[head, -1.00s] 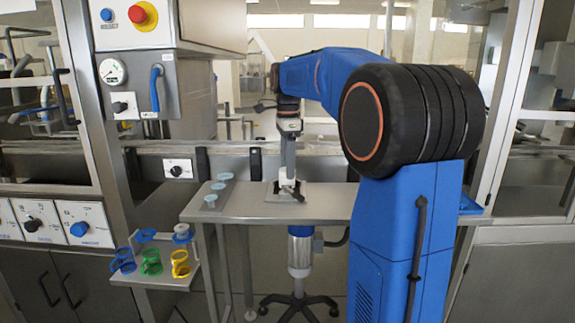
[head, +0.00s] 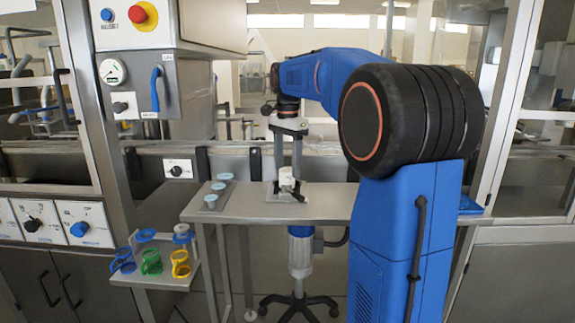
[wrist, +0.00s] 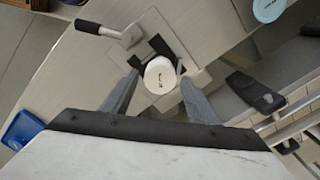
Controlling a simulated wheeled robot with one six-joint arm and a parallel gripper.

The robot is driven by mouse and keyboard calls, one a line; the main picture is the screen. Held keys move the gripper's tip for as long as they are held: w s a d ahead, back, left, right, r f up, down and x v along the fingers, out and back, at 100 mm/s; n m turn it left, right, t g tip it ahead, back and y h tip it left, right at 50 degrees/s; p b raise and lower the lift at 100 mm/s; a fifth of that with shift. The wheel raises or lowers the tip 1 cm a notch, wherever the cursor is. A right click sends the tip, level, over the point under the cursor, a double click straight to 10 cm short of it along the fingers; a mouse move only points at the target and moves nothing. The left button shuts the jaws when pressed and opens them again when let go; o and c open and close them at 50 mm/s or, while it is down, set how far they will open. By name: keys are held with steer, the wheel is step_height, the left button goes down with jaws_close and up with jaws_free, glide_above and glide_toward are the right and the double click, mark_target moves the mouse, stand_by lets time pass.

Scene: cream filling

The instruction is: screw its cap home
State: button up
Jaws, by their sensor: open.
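A white jar (head: 287,176) stands upright in a black-jawed clamp (head: 292,192) on the steel table. In the wrist view the jar's round white top (wrist: 160,73) with small dark marks shows from above, between the clamp's black jaws. I cannot tell whether that top is a cap or how far down it sits. My gripper (head: 288,168) is open above the jar, pointing down. In the wrist view its two grey fingers lie on either side of the white top, apart from it. Nothing is held.
Light blue discs (head: 218,186) sit on a strip left of the clamp. The clamp's handle (wrist: 90,27) sticks out beside it. A lower side shelf (head: 160,278) holds blue, green and yellow holders. The table (head: 330,205) is clear to the right of the clamp.

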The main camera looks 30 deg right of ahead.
steer(key=c, duration=0.9)
steer(key=m, duration=0.5)
steer(key=shift+m, duration=0.4)
steer(key=m, duration=0.3)
steer(key=shift+s+m, duration=0.1)
steer(key=shift+m, duration=1.3)
